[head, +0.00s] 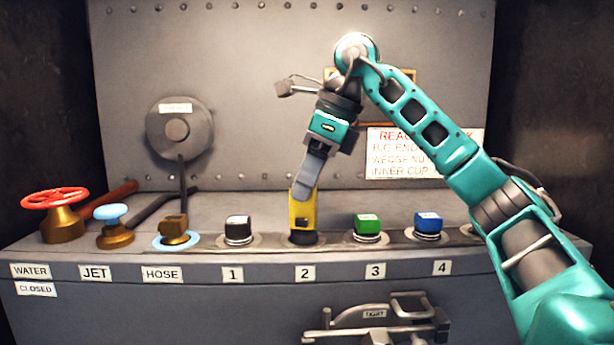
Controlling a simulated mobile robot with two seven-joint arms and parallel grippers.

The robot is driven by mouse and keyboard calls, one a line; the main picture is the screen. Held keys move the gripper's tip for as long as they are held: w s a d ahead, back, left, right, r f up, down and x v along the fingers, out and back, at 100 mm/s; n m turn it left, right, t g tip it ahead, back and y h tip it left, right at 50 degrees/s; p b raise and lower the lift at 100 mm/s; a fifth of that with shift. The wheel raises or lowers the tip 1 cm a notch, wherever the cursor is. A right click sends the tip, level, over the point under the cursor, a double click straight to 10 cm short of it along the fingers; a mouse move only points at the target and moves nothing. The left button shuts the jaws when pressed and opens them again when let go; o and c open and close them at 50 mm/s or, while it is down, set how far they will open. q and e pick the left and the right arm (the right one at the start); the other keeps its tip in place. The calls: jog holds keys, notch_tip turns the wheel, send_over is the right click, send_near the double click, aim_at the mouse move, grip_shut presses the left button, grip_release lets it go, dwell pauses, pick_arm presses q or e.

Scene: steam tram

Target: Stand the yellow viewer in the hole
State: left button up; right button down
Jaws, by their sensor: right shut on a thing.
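The yellow viewer (302,214) is upright above the label 2 on the grey ledge. Its dark lower end (303,237) is at the round hole there; I cannot tell how deep it sits. My right gripper (304,190) comes down from above and is shut on the top of the yellow viewer. The fingers hide the viewer's upper part. My left gripper is not in view.
A black-capped plug (238,229) stands close left, and a green one (367,226) and a blue one (428,224) stand to the right. A red valve wheel (55,198) and blue knob (110,211) are far left.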

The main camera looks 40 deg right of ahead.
grip_release()
dwell(0.8)
jog(key=shift+r, duration=0.1)
dwell(0.4)
jog(key=shift+r+p, duration=1.05)
jog(key=shift+p, duration=0.15)
jog(key=shift+r, duration=0.15)
